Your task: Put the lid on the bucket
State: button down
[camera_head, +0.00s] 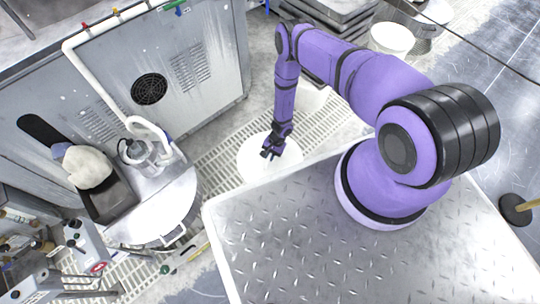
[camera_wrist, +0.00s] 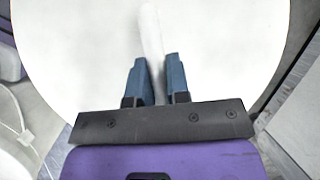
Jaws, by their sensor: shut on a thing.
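A round white lid (camera_head: 286,161) shows below my gripper (camera_head: 272,150) in the head view, near the platform's far left corner. In the wrist view the lid (camera_wrist: 230,50) fills most of the picture. A raised white bar, its handle (camera_wrist: 151,35), runs between the two blue fingers of my gripper (camera_wrist: 156,80), which are shut on it. I cannot tell whether the lid hangs free or rests on something. A rounded pale container (camera_wrist: 14,130) is cut off at the wrist view's lower left.
A white round container (camera_head: 392,39) stands at the back right near stacked dark plates (camera_head: 335,12). A grey cabinet (camera_head: 205,60) and a polishing machine (camera_head: 165,205) are at left. Pale floor grating (camera_head: 225,145) lies between the cabinet and the lid.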

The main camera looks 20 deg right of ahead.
jog(key=shift+f, duration=0.2)
jog(key=c, duration=1)
grip_release()
jog(key=v, duration=1)
jog(key=shift+w+d+r, duration=0.1)
jog(key=shift+d+r, duration=0.1)
jog(key=shift+r, duration=0.15)
